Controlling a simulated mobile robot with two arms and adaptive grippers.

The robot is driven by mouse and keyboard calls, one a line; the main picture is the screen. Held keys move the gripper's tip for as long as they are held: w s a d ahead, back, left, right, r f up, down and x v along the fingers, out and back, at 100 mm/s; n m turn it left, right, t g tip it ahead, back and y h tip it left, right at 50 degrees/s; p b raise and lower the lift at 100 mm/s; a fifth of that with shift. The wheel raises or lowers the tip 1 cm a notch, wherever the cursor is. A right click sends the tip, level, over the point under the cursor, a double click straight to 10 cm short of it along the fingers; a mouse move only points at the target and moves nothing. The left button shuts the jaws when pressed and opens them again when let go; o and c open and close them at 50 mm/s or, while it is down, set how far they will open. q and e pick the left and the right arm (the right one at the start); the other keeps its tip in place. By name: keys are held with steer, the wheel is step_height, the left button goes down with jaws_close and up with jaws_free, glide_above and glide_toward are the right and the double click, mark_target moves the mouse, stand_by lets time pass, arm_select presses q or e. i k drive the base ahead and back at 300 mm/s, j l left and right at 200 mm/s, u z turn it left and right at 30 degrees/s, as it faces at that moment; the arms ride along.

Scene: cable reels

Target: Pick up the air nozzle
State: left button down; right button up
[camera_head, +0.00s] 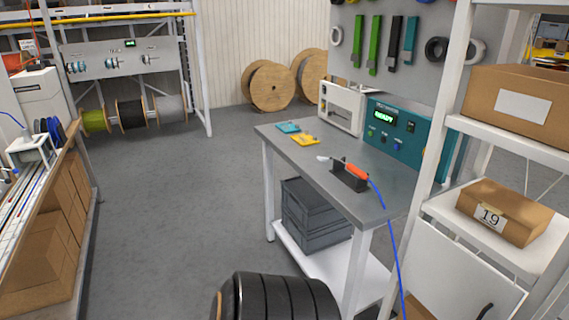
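The air nozzle (356,173) has an orange body and a pale tip pointing left. It rests on a dark holder (347,181) on the grey workbench (290,146). A blue hose (386,205) runs from its right end over the bench's front edge and down towards the floor. Neither of my grippers shows in the head view.
A white shelf rack with boxes (503,212) flanks the bench's right. A black ribbed cylinder (280,298) is in front. Open floor (170,220) lies left.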

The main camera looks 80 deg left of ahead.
mark_target(357, 172)
steer(key=u, duration=2.2)
